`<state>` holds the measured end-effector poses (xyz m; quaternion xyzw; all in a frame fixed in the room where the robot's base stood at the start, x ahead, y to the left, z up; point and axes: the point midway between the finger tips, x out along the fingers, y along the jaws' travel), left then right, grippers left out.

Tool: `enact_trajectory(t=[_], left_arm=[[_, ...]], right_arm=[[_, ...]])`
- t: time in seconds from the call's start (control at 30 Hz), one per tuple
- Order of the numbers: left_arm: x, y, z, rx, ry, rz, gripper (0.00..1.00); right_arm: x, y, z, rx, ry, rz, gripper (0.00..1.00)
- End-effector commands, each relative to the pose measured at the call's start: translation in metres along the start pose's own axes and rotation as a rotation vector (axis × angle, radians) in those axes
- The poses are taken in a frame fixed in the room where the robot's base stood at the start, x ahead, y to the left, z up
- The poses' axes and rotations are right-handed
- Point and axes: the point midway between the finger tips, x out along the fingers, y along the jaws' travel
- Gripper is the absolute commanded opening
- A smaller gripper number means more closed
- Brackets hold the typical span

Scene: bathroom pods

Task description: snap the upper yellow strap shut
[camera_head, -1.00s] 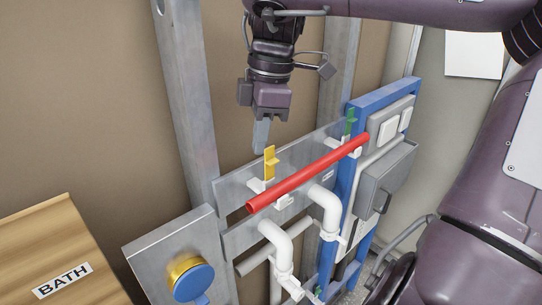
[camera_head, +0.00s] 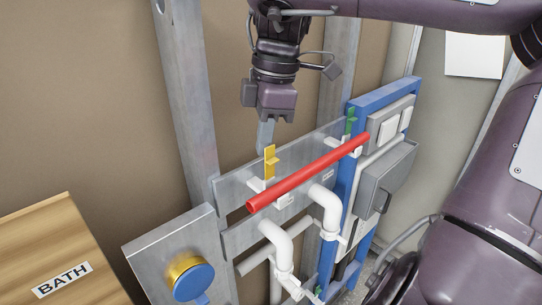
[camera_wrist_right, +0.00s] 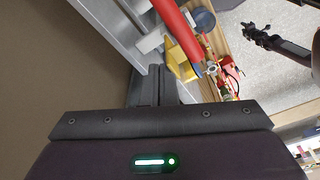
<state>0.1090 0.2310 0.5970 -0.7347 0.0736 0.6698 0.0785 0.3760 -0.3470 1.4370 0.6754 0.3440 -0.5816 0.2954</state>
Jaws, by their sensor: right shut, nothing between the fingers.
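The upper yellow strap (camera_head: 269,161) stands upright, open, on a white clip at the left part of the metal rail. A red pipe (camera_head: 305,174) lies across the white clips in front of the strap. My right gripper (camera_head: 265,148) is shut and empty, pointing down just behind and above the yellow strap; whether it touches the strap cannot be told. In the right wrist view the shut fingers (camera_wrist_right: 153,88) are close to the yellow strap (camera_wrist_right: 181,66), with the red pipe (camera_wrist_right: 178,30) beyond.
A green strap (camera_head: 350,121) stands upright at the pipe's right end, by the blue frame (camera_head: 353,175). White pipes (camera_head: 326,212) run below. A metal plate with a blue-capped valve (camera_head: 194,282) and a wooden BATH board (camera_head: 50,245) are at left.

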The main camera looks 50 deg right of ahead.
Motion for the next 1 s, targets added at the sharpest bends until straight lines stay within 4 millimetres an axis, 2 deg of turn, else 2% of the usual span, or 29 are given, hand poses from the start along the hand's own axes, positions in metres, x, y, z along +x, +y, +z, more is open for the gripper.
enact_trajectory(t=[0.6,1.0], left_arm=[[0.005,0.000,0.000,0.000,0.000,0.000,0.36],[0.012,0.001,0.001,0.000,0.000,0.000,0.36]], right_arm=[[-0.002,-0.027,0.015,0.000,0.001,0.000,0.00],[0.004,-0.033,0.020,-0.001,0.001,0.000,0.00]])
